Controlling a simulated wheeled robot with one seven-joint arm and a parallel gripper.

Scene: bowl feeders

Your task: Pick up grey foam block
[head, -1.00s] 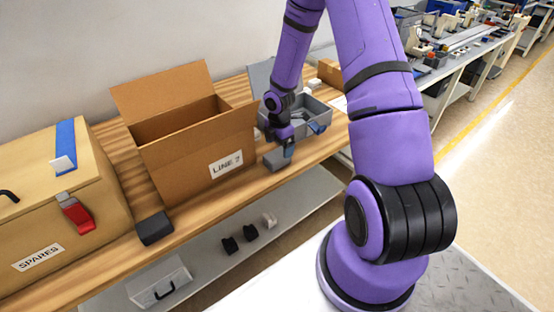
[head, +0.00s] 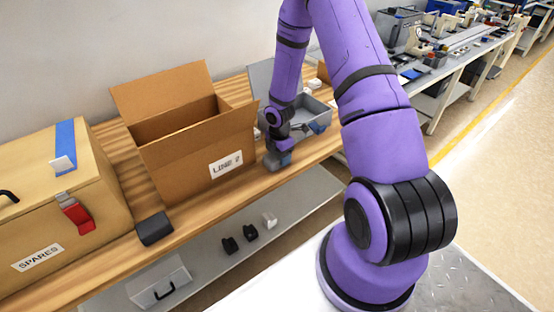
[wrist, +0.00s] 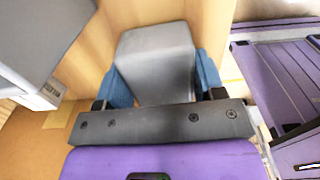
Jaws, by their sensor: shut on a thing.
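The grey foam block (wrist: 156,58) fills the space between the blue fingers of my gripper (wrist: 162,80) in the wrist view. One finger lies on each side of it, and the jaws are shut on it. In the head view the block (head: 276,160) is at the front part of the wooden bench, just right of the open cardboard box. My gripper (head: 284,156) is over it there, and the wrist partly hides it. I cannot tell whether the block touches the bench.
The open cardboard box (head: 190,155) stands just left of my gripper. A grey bin (head: 318,112) is behind and right of it. A dark block (head: 154,228) lies near the bench's front edge. The SPARES box (head: 60,215) is at far left. A lower shelf (head: 205,262) holds small parts.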

